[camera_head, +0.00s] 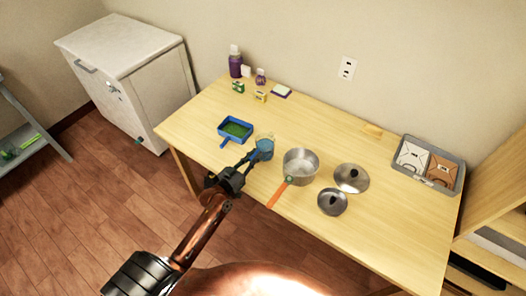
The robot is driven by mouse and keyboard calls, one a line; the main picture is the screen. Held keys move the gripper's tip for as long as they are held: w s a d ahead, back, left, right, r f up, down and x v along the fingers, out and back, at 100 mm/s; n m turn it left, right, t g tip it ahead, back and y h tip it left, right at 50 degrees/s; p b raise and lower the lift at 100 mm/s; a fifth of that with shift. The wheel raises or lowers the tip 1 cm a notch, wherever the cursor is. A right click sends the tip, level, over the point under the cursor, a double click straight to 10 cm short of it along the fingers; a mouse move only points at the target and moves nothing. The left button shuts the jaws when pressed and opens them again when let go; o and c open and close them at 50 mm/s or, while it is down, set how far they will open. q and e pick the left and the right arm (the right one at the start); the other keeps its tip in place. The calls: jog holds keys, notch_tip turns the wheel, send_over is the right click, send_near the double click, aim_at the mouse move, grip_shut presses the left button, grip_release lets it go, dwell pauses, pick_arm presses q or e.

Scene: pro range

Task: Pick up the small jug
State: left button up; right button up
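A small jug (265,147), blue with a paler, see-through looking upper part, stands on the wooden table (340,229) left of the saucepan. My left gripper (251,159) reaches in from the lower left, with its dark fingers right at the near left side of the jug. The fingers overlap the jug's edge in the picture. I cannot tell whether they touch it or close on it, and the jug's handle is not clear. My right gripper is not in view.
A steel saucepan (301,164) with an orange handle is close right of the jug; two lids (351,178) (332,202) lie beyond it. Bottles (236,65) and small boxes stand at the back; a grey tray (456,190) holds packages.

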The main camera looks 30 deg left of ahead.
pick_arm(q)
grip_shut()
jog(key=shift+r, duration=0.3)
dwell(0.4)
jog(key=shift+r+p, duration=0.55)
jog(key=shift+r, duration=0.5)
jog(key=s+d+r+p, duration=0.1)
jog(key=s+r+p, duration=0.2)
jog(key=s+r, duration=0.7)
jog(key=shift+s+d+r, duration=0.2)
jog(key=shift+s, duration=1.6)
